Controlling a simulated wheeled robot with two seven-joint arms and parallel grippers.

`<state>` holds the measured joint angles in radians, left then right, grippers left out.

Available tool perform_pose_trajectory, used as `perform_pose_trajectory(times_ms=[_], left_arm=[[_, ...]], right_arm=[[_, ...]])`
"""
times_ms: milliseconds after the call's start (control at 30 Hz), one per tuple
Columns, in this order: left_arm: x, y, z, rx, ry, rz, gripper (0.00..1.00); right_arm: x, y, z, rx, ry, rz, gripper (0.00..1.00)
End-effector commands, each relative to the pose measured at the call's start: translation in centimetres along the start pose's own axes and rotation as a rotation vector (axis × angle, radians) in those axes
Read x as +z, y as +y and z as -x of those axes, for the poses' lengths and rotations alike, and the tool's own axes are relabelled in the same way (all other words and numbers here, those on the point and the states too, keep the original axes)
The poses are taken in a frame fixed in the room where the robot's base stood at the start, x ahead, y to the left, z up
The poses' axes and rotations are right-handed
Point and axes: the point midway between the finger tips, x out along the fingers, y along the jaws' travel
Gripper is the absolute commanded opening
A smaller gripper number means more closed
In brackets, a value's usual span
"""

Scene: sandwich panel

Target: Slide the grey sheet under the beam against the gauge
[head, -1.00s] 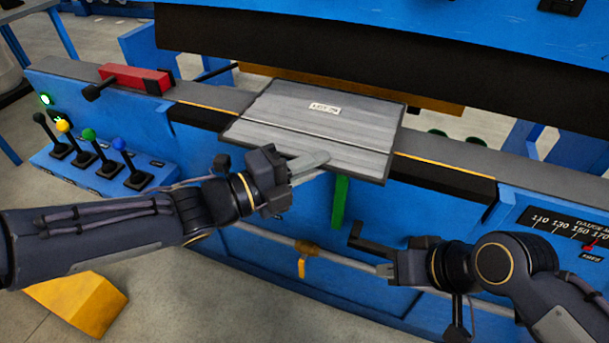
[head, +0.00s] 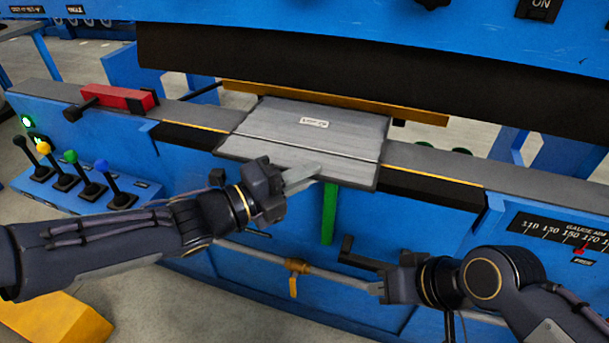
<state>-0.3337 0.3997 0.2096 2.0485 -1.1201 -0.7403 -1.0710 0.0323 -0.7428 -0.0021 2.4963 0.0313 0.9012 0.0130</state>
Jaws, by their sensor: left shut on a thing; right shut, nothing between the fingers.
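The grey sheet (head: 300,142), with a small label and a line across it, lies on the bed and overhangs its front edge. Its far edge appears close to the yellow-brown gauge bar (head: 420,115) below the dark beam (head: 330,65); I cannot tell if they touch. The sheet appears slightly turned relative to the bed edge. My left gripper (head: 303,176) is shut on the sheet's near edge. My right gripper (head: 377,289) is shut and empty, low in front of the machine and beside a black L-shaped handle (head: 362,258).
A red block with a black knob (head: 115,98) sits on the bed at left. Several coloured levers (head: 80,180) stand at the left. A green strip (head: 329,215) hangs below the sheet, and a yellow clip (head: 294,267) is on the low rail.

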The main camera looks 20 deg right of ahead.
Motion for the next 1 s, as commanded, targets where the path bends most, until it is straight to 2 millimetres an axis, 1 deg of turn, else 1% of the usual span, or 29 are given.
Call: perform_pose_trajectory(times_ms=[200,233,400,433,667,767,867,1000], left_arm=[[0.2,0.0,-0.4,-0.002,0.002,-0.001,0.00],[0.2,0.0,-0.4,-0.002,0.002,-0.001,0.10],[0.2,0.0,-0.4,-0.001,0.001,-0.001,0.32],[0.2,0.0,-0.4,-0.001,0.001,-0.001,0.34],[0.3,0.1,-0.3,0.002,0.000,0.003,0.34],[0.3,0.1,0.0,0.002,-0.001,0.002,0.34],[0.4,-0.1,1.2,0.000,-0.004,0.001,0.34],[0.4,-0.2,3.7,0.001,-0.005,-0.001,0.34]], right_arm=[[0.1,0.1,-0.1,0.000,0.000,0.000,0.00],[0.1,0.1,-0.1,0.000,0.000,0.000,0.00],[0.1,0.0,-0.1,0.000,0.000,0.000,0.00],[0.1,0.0,-0.1,0.000,0.000,0.000,0.00],[0.1,0.0,-0.1,0.000,0.000,0.000,0.00],[0.0,0.0,0.0,0.000,0.000,0.000,0.00],[-0.1,-0.1,0.3,0.000,0.000,0.000,0.00],[-0.4,-0.3,0.8,0.000,0.000,0.000,0.00]])
